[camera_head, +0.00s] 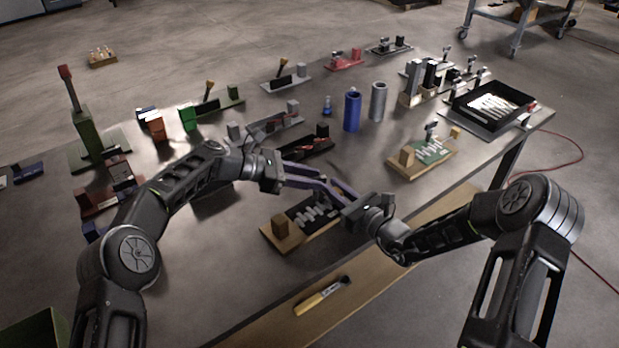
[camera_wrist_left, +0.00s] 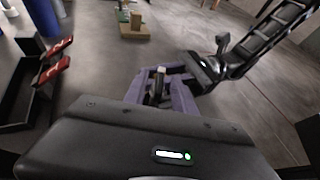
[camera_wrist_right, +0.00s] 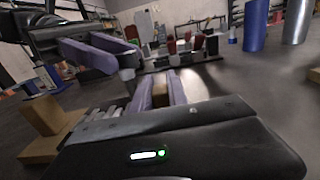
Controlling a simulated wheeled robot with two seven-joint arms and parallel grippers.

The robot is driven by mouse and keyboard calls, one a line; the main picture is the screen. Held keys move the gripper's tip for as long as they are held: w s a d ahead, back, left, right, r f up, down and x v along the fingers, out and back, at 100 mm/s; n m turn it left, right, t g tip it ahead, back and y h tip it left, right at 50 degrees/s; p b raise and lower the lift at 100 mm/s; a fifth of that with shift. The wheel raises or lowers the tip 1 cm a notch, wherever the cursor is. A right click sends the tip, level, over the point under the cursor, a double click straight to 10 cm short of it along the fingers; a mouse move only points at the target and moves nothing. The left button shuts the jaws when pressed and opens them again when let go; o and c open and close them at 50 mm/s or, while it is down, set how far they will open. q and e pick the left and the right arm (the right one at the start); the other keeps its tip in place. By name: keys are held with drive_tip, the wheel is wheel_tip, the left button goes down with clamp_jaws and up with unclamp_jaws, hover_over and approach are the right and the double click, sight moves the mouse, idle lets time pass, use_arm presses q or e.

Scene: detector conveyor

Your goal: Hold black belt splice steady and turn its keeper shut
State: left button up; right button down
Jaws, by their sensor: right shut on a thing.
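The black belt splice (camera_head: 301,212), dark with pale crosswise clips, lies on a wooden base near the table's front edge. A wooden block (camera_head: 280,226) stands at its left end. My right gripper (camera_head: 336,193) is at its right end, shut on a small tan piece (camera_wrist_right: 160,88) seen between its purple fingers. My left gripper (camera_head: 318,178) is low over the same end, fingers apart. A dark upright piece with a pale top (camera_wrist_left: 157,82), perhaps the keeper, shows between its fingers in the left wrist view; contact cannot be told. The grippers hide this end in the head view.
A similar green splice (camera_head: 432,150) stands to the right. Blue (camera_head: 352,110) and grey (camera_head: 378,101) cylinders stand behind, with a black-and-red fixture (camera_head: 305,147) close behind my left gripper.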

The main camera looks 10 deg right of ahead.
use_arm(q)
clamp_jaws()
drive_tip(key=shift+w+f+m+g, duration=0.1)
drive_tip(key=shift+w+m+g, duration=0.1)
drive_tip(key=shift+m+g, duration=0.1)
idle(0.6)
drive_tip(key=shift+s+f+m, duration=0.1)
drive_tip(key=shift+m, duration=0.2)
drive_tip(key=shift+c, duration=0.3)
unclamp_jaws()
drive_tip(key=shift+a, duration=0.1)
drive_tip(key=shift+o, duration=0.3)
